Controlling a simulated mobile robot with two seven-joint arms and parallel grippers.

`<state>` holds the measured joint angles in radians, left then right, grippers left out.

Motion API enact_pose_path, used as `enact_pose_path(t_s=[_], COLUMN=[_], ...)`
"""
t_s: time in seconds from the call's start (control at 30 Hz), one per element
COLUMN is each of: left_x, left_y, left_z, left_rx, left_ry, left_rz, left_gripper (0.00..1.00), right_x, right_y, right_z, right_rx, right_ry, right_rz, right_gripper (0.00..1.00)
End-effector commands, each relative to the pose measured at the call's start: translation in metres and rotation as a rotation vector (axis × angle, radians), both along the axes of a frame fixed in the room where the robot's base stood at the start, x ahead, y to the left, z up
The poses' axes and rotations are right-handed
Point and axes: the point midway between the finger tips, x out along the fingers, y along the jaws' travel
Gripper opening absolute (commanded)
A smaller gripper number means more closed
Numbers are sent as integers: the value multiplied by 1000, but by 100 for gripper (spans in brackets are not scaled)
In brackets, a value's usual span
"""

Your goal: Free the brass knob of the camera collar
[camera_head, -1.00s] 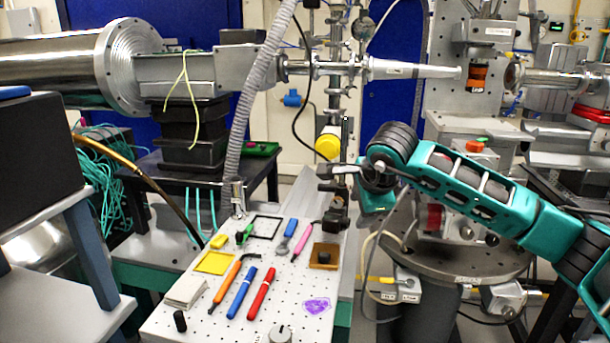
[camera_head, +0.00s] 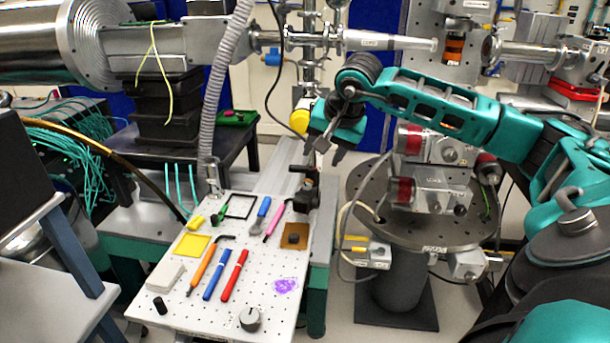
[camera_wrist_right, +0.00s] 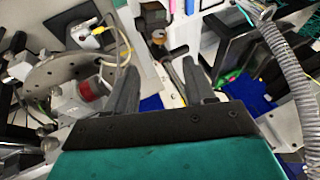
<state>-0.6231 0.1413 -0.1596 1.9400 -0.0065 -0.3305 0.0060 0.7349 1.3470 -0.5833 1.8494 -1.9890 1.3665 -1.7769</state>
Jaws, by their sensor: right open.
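My right gripper (camera_head: 331,152) is open and empty, with its fingers pointing down beyond the far right corner of the perforated board. In the right wrist view its two fingers (camera_wrist_right: 159,66) stand apart. Between and beyond them is a dark post-mounted block (camera_wrist_right: 152,16) with a small brass-coloured round part (camera_wrist_right: 158,36), possibly the brass knob; it is apart from the fingers. In the head view the dark mount (camera_head: 306,188) stands at the board's far right corner, below the gripper. I cannot make out the knob or collar there. My left gripper is not in view.
The perforated board (camera_head: 190,326) carries pens, tools and a brown square plate (camera_head: 295,236). A yellow round part (camera_head: 300,118) is close left of my right gripper. A corrugated hose (camera_head: 222,92) hangs left. A round grey platform (camera_head: 420,232) stands right.

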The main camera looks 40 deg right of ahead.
Motion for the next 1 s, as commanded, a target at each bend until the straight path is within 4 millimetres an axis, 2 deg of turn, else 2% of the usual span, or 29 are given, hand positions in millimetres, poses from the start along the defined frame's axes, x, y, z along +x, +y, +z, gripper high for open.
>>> enact_pose_path(t_s=[0.3,0.5,0.7,1.0], left_x=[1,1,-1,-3], left_y=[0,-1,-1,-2], left_z=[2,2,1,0], left_rx=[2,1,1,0], left_ry=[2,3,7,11], left_rz=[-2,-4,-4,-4], left_gripper=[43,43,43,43], right_x=[30,46,54,55], right_y=[-6,-10,-13,-13], right_z=[-58,-87,-101,-103], right_rx=[5,3,2,1], right_ry=[4,2,0,1], right_rz=[-1,-2,-1,-1], right_gripper=[54,54,54,54])
